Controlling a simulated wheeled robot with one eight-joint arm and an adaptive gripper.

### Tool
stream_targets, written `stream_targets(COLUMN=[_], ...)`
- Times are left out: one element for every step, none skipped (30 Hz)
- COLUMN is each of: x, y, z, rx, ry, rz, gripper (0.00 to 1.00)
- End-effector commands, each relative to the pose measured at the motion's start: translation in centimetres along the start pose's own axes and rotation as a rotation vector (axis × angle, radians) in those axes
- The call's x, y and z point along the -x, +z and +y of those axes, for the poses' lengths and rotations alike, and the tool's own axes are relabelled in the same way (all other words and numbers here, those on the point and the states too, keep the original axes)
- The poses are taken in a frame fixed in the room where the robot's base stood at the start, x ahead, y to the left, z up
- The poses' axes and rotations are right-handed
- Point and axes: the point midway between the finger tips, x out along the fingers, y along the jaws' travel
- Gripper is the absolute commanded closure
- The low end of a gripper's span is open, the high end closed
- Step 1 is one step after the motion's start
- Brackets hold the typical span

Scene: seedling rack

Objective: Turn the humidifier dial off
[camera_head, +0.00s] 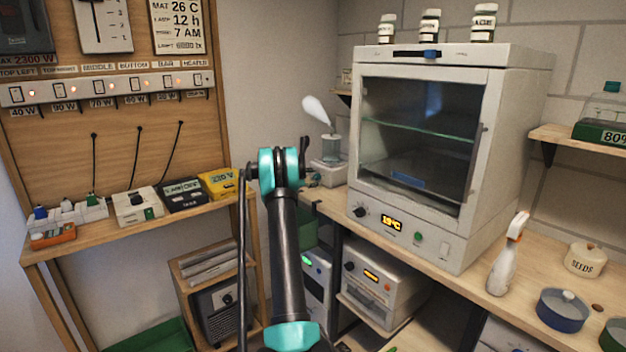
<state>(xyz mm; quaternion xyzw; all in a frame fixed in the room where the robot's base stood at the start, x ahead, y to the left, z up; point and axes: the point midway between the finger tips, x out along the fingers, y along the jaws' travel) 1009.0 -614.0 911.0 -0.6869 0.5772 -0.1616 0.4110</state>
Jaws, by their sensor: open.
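The humidifier (328,173) is a small white box with a clear tank (331,147). It stands at the back left corner of the right-hand bench, left of the glass-fronted cabinet. A pale plume of mist rises from its top. Its dial cannot be made out, as its lower front is partly covered by my arm. My arm reaches up from the bottom middle. My gripper (312,179) shows only in small part behind my teal joint, close to the humidifier's front. Its jaws are open, and I cannot tell whether they touch it.
The cabinet (448,235) stands close to the humidifier's right, with a knob and a 19°C display. A wooden shelf (150,222) with several small devices and a switch panel (105,86) are at left. A spray bottle (505,262) and pots stand at right.

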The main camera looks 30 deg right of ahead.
Motion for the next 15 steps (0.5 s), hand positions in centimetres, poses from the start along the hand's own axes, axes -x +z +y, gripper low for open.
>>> stream_targets(x=[-0.1,-0.12,-0.13,-0.13,-0.12,-0.11,-0.11,-0.1,-0.1,-0.09,-0.09,-0.09,-0.08,-0.08,-0.08], y=[0.02,0.02,0.03,0.03,0.03,0.03,0.03,0.04,0.03,0.04,0.04,0.04,0.04,0.04,0.04], z=[0.0,0.0,0.0,-0.01,-0.01,-0.01,-0.01,-0.01,-0.01,-0.02,-0.01,-0.02,-0.02,-0.02,-0.02], rx=[0.0,0.0,0.0,0.0,0.0,0.0,0.0,0.0,0.0,0.0,0.0,0.0,0.0,0.0,0.0], ry=[0.0,0.0,0.0,0.0,0.0,0.0,0.0,0.0,0.0,0.0,0.0,0.0,0.0,0.0,0.0], rz=[0.0,0.0,0.0,0.0,0.0,0.0,-0.001,-0.001,-0.001,-0.001,-0.001,-0.001,-0.001,-0.001,-0.001], gripper=[0.52,0.52,0.52,0.52,0.52,0.52,0.52,0.52,0.57,0.6,0.64,0.69,0.73,0.77,0.82])
